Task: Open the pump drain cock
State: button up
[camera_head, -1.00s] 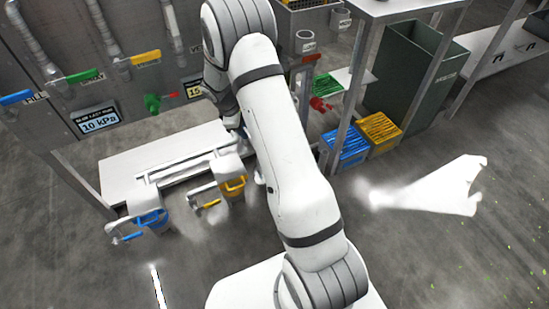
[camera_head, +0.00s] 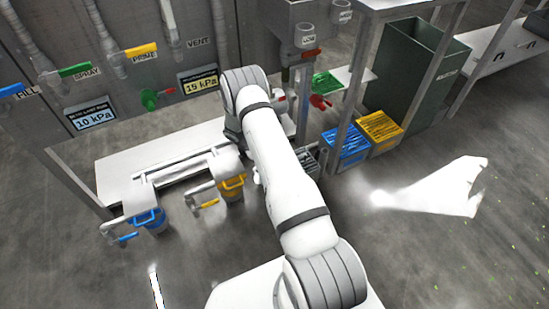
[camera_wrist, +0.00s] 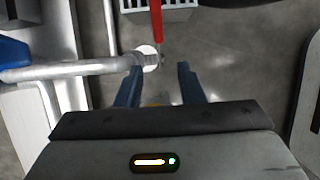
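My gripper (camera_wrist: 160,68) is open in the wrist view, its two blue fingers apart with nothing between them. A red lever (camera_wrist: 156,20) stands just beyond the fingertips, beside the pale round end of a grey pipe (camera_wrist: 95,69). It appears apart from the fingers. I cannot read a label on it, so I cannot tell whether it is the pump drain cock. In the head view my arm hides the gripper. Red handles show on the post at right, one higher (camera_head: 312,53) and one lower (camera_head: 320,102).
Panel levers include blue (camera_head: 12,90), green (camera_head: 75,70) and yellow (camera_head: 141,50). Blue (camera_head: 345,146) and yellow (camera_head: 380,131) crates stand at right.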

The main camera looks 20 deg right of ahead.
jog(key=d+b, duration=0.1)
jog(key=d, duration=0.5)
jog(key=shift+w+f, duration=0.1)
jog(key=b+x, duration=0.1)
jog(key=x, duration=0.3)
jog(key=shift+d+f+b, duration=0.3)
jog(key=shift+f+b, duration=0.05)
jog(key=shift+f, duration=0.05)
jog(key=shift+c, duration=0.3)
grip_shut()
